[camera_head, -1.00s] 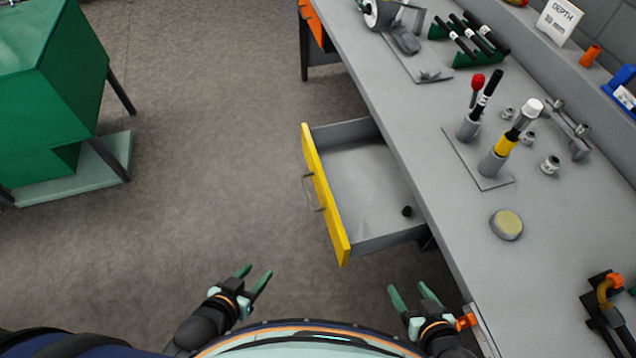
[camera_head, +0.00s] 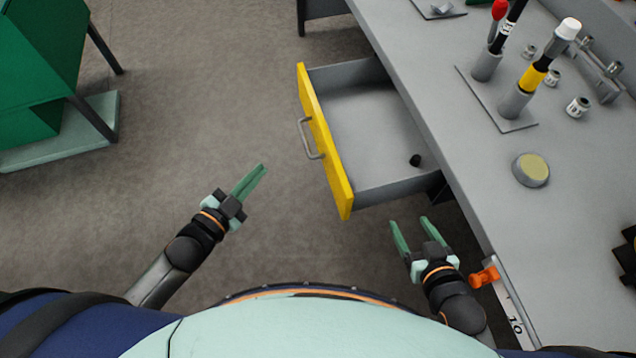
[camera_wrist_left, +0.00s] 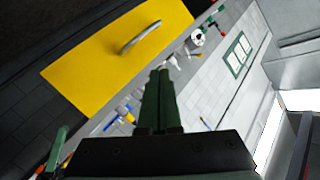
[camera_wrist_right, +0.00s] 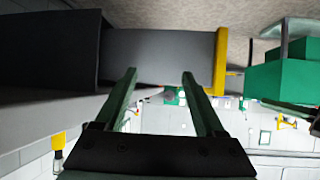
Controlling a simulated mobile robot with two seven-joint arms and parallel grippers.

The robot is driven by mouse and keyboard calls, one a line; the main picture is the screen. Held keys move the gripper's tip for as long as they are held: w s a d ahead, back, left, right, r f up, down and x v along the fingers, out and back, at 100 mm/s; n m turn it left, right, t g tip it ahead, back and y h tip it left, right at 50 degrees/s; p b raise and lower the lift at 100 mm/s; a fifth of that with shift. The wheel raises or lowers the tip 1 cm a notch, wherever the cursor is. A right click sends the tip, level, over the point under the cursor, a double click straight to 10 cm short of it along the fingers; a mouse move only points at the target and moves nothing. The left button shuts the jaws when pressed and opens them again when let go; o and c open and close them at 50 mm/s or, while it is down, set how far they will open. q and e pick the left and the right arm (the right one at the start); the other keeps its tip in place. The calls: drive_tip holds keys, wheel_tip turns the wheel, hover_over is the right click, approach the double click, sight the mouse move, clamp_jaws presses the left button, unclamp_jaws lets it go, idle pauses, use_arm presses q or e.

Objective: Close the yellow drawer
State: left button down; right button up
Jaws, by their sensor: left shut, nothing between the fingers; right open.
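The yellow drawer (camera_head: 322,142) is pulled out from the grey workbench, its yellow front facing left with a grey bar handle (camera_head: 309,138). The left wrist view shows the yellow front (camera_wrist_left: 115,60) and handle (camera_wrist_left: 140,37) ahead of the shut fingers (camera_wrist_left: 160,85). My right gripper (camera_head: 408,222) is open and empty, just in front of the drawer's near side. The right wrist view shows the drawer's grey side (camera_wrist_right: 160,55) beyond the open fingers (camera_wrist_right: 160,75).
The workbench top (camera_head: 450,120) holds tools in a stand (camera_head: 515,105) and a round yellow-topped disc (camera_head: 531,170). An orange clamp (camera_head: 485,277) sits at its edge near my right gripper. A green cabinet (camera_head: 40,60) stands at the left. The floor left of the drawer is clear.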

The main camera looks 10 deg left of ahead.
use_arm(q)
wheel_tip(320, 180, down, 4)
drive_tip(key=w+m+g+h+b, duration=0.2)
drive_tip(key=m+h+b, duration=0.55)
drive_tip(key=m, duration=0.35)
drive_tip(key=m+g+h+b, duration=0.3)
drive_tip(key=m+g+b, duration=0.3)
drive_tip(key=m, duration=0.3)
approach(331, 171)
drive_tip(key=shift+y, duration=0.25)
drive_tip(key=x, duration=0.4)
drive_tip(key=r+x, duration=0.1)
drive_tip(key=x, duration=0.1)
drive_tip(key=shift+s+d, duration=0.1)
drive_tip(key=shift+d, duration=0.1)
drive_tip(key=shift+d+n, duration=0.3)
use_arm(e)
drive_tip(key=w+t, duration=0.1)
drive_tip(key=w+a+n+t+y, duration=0.1)
drive_tip(key=w+t, duration=0.2)
drive_tip(key=shift+w+a+f+n+t+y, duration=0.2)
drive_tip(key=shift+w+f+n+t+y, duration=0.1)
drive_tip(key=shift+t+y, duration=0.1)
use_arm(q)
drive_tip(key=shift+d, duration=0.1)
use_arm(e)
drive_tip(key=shift+r, duration=0.1)
